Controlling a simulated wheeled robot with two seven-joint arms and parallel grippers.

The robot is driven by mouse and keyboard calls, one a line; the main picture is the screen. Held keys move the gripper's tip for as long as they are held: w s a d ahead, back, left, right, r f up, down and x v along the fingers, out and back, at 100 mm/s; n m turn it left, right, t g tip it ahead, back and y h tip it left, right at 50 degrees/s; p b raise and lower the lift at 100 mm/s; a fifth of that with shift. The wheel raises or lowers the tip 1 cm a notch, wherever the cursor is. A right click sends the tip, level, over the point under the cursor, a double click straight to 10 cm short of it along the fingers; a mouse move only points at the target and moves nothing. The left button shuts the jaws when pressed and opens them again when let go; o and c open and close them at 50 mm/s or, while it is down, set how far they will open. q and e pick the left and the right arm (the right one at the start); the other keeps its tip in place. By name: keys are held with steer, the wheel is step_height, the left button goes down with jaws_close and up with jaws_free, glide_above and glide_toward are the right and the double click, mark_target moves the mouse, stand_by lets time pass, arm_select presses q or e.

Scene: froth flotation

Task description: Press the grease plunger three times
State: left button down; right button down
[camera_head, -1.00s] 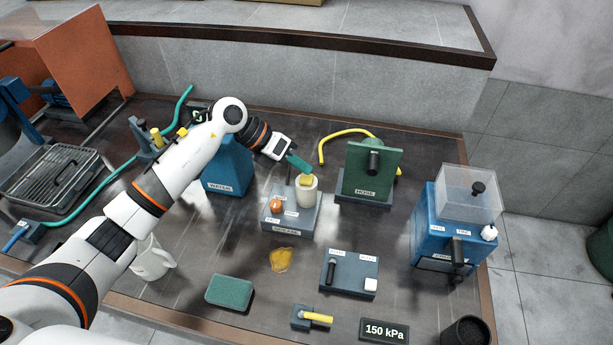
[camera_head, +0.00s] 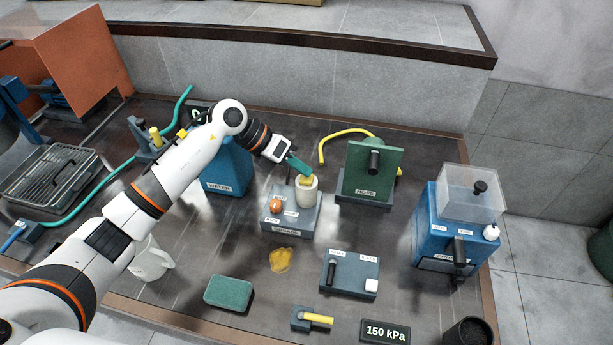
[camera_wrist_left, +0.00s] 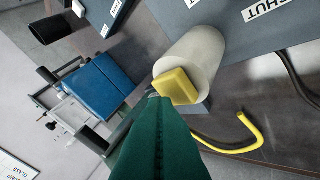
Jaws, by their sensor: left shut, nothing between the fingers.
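The grease unit is a grey-blue block (camera_head: 291,222) labelled GREASE, with a pale upright cylinder (camera_head: 308,196) on it. A yellow plunger cap (camera_head: 306,182) tops the cylinder; it also shows in the left wrist view (camera_wrist_left: 178,86). My left gripper (camera_head: 309,172) has green fingers, shut and empty, slanting down to the cap from the upper left. In the left wrist view its fingertips (camera_wrist_left: 154,96) are at the cap's edge; I cannot tell whether they touch it. My right gripper is not in view.
An orange knob (camera_head: 276,205) stands on the same block. A blue WATER box (camera_head: 226,170) is left, a green HOSE panel (camera_head: 371,172) right. A yellow hose (camera_head: 338,136) curves behind. An amber blob (camera_head: 281,259) and green sponge (camera_head: 229,293) lie in front.

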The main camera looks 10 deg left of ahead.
mark_target(300, 177)
arm_select(q)
steer(key=shift+f+b, duration=0.45)
steer(key=shift+f, duration=0.1)
steer(key=shift+r, duration=0.1)
stand_by(0.6)
steer(key=shift+r+p, duration=0.5)
steer(key=shift+r, duration=0.35)
steer(key=shift+r+p, duration=1.5)
steer(key=shift+r, duration=1.05)
steer(key=shift+f, duration=0.1)
stand_by(0.3)
